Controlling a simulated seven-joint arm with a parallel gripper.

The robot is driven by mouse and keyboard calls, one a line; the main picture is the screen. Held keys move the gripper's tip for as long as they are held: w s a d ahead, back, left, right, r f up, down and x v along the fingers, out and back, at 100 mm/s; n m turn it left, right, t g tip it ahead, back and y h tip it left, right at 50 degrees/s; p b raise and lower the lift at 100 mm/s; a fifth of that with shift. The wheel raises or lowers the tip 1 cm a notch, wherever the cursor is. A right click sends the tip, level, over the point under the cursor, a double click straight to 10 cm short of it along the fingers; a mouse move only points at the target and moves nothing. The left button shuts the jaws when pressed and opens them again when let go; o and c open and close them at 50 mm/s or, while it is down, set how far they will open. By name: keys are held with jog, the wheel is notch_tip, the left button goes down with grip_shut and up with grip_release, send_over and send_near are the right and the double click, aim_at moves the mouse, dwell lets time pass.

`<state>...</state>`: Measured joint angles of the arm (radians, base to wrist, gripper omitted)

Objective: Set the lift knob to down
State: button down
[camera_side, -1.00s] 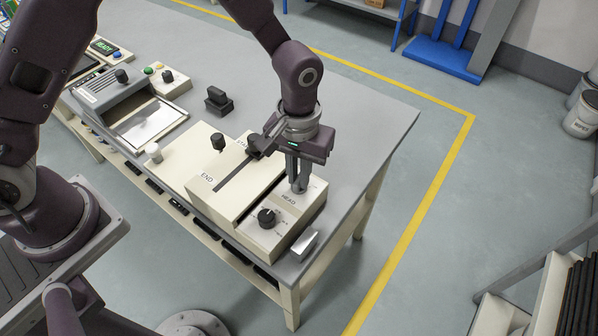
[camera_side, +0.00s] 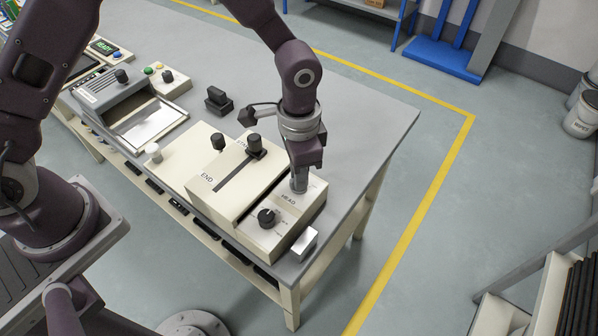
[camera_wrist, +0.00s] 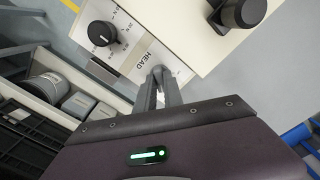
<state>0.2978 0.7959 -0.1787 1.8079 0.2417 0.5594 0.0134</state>
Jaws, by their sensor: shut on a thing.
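My gripper (camera_side: 299,186) points straight down and is shut on the lift knob at the back end of the cream panel marked HEAD (camera_side: 285,206). The fingers hide nearly all of this knob, and I cannot read its pointer or labels. In the wrist view the two fingertips (camera_wrist: 161,73) are close together on it, beside the word HEAD. A black dial knob (camera_side: 267,217) with printed marks stands free at the front end of the same panel; it also shows in the wrist view (camera_wrist: 102,33).
A black slider knob (camera_side: 255,145) stands on the cream cover left of my gripper. A small black knob (camera_side: 218,141) and a black block (camera_side: 218,100) are further left. A small silvery block (camera_side: 304,243) is at the panel's front right. The table's right side is clear.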

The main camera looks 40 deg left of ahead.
jog(key=shift+m, duration=0.9)
jog(key=c, duration=1.5)
grip_release()
jog(key=shift+o, duration=0.2)
jog(key=shift+r, duration=0.1)
notch_tip(320, 180, up, 7)
jog(key=shift+f, duration=0.1)
